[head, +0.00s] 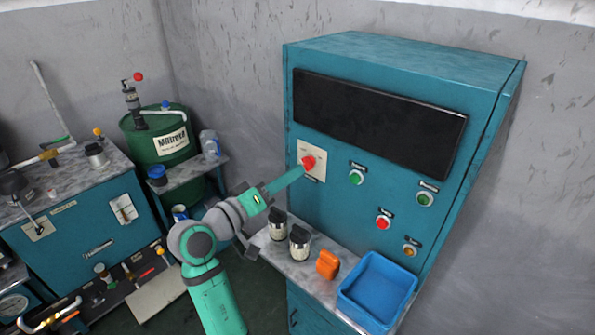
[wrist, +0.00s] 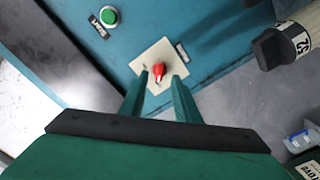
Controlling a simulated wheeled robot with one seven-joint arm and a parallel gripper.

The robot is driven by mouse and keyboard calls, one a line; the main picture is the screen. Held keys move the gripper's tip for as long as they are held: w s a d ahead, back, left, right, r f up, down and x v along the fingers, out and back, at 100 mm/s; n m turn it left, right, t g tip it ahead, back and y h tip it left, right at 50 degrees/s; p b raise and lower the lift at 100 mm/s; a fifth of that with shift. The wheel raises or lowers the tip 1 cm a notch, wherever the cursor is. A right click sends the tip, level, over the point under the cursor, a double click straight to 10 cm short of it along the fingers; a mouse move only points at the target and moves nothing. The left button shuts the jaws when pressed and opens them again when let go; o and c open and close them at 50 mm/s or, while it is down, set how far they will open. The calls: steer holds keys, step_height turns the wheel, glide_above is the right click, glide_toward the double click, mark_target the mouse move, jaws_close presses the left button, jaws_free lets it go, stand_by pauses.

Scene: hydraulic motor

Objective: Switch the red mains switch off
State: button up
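The red mains switch (head: 308,162) is a rotary knob on a pale square plate (head: 319,156) at the left of the teal cabinet's front. In the wrist view the red knob (wrist: 158,70) sits near the middle of its plate, its handle roughly upright in the picture. My gripper (head: 300,171) is in front of the plate, close to the knob. In the wrist view my gripper's two fingers (wrist: 160,76) are apart, one on each side of the knob, with visible gaps. I cannot tell how deep the tips reach or whether they touch the plate. The small lettering is unreadable.
The teal cabinet (head: 300,210) also has a green button (head: 355,177), another green button (head: 424,199), a red button (head: 383,222) and an orange one (head: 410,250). Below, a ledge holds two dark-topped jars (head: 299,243), an orange object (head: 328,264) and a blue bin (head: 377,290).

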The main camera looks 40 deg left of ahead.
steer(key=s, duration=0.6)
steer(key=shift+a, duration=0.25)
steer(key=shift+s, duration=0.15)
